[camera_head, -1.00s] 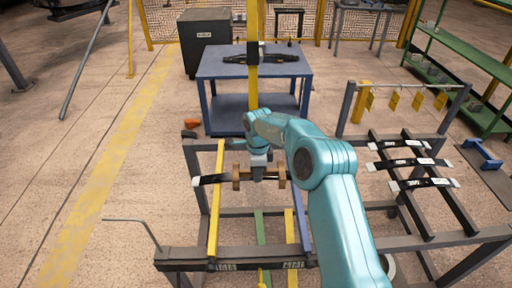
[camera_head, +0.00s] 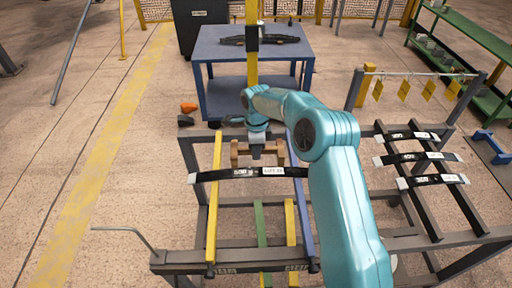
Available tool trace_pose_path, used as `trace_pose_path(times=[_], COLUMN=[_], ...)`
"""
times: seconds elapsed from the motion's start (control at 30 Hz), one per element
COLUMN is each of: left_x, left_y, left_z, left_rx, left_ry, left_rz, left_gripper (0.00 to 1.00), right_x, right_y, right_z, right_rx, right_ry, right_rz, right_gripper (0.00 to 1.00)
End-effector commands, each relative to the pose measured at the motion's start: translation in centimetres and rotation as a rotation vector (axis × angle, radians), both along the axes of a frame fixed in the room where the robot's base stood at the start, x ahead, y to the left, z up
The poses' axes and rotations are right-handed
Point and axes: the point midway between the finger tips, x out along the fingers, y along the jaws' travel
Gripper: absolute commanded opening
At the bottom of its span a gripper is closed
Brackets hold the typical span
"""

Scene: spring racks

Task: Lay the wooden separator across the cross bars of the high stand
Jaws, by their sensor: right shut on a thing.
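The wooden separator (camera_head: 240,154) is a brown piece with two end blocks, held crosswise in my right gripper (camera_head: 256,154). That gripper is shut on its middle and points down. The high stand (camera_head: 170,258) is a dark frame at the centre, with a yellow bar (camera_head: 214,200) and a blue bar (camera_head: 301,205) running away from me. A black labelled spring (camera_head: 215,175) lies across these bars, just nearer than the separator. I cannot tell whether the separator touches the bars. My left gripper is not in view.
A second rack at the right holds three black labelled springs (camera_head: 410,157). Behind it is a rail (camera_head: 420,74) with yellow tags. A blue table (camera_head: 215,50) with a dark part on it stands behind. The floor at the left is mostly clear.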

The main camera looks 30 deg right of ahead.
Motion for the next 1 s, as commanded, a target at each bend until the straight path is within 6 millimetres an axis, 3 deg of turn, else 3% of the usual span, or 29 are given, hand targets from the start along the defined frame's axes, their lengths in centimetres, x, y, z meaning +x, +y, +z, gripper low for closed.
trace_pose_path(times=[0.37,0.8,1.0], left_x=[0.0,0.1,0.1], left_y=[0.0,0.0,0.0], left_z=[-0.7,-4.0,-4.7], left_rx=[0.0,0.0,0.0], left_ry=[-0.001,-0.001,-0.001], left_rz=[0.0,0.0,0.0], left_gripper=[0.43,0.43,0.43], right_x=[-0.2,-0.1,0.0], right_y=[0.3,0.2,0.1], right_z=[-0.6,-4.9,-5.9], right_rx=[0.001,0.002,0.001], right_ry=[0.0,0.001,0.0], right_rz=[0.0,0.0,0.0], right_gripper=[0.0,0.0,0.0])
